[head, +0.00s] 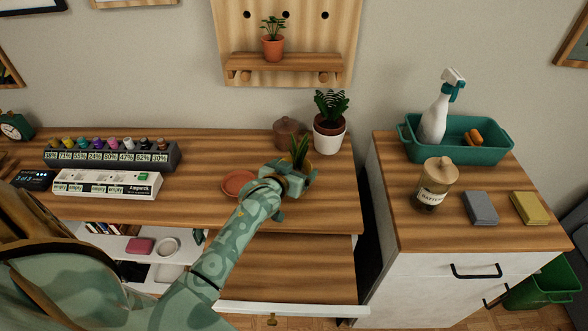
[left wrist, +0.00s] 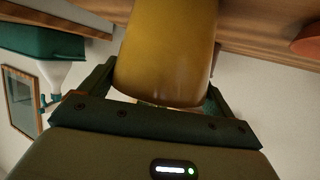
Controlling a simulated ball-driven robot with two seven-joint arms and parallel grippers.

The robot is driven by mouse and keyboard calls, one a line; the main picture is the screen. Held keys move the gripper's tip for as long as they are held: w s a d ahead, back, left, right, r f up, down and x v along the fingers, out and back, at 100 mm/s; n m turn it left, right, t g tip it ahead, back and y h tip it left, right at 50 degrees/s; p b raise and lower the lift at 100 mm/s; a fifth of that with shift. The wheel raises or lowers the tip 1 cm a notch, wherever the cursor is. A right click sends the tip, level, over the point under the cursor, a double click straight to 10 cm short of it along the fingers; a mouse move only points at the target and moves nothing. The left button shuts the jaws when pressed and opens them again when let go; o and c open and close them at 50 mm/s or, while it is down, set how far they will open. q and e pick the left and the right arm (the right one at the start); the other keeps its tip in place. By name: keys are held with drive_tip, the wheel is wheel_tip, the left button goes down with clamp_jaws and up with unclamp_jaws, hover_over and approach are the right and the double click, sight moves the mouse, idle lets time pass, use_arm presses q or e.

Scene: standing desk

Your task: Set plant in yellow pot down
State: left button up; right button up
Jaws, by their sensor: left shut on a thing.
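The plant in the yellow pot (head: 299,150) shows spiky green leaves above my left gripper (head: 287,182), over the right part of the desk. In the left wrist view the yellow pot (left wrist: 168,50) fills the space between the fingers of my left gripper (left wrist: 155,105), which is shut on it. The head view hides most of the pot behind the gripper. I cannot tell whether the pot's base touches the desktop. A terracotta saucer (head: 238,183) lies on the desk just left of the gripper. My right gripper is not in view.
A brown lidded pot (head: 288,133) and a plant in a white pot (head: 329,136) stand behind the gripper. A battery charger rack (head: 110,157) is at left. A pulled-out drawer (head: 290,268) lies below the desk front. A cabinet (head: 440,228) with a teal bin (head: 480,155) stands right.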

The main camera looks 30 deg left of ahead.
use_arm(q)
drive_tip(key=o, duration=1.2)
drive_tip(key=shift+r, duration=0.15)
drive_tip(key=p+v, duration=0.4)
drive_tip(key=v, duration=0.8)
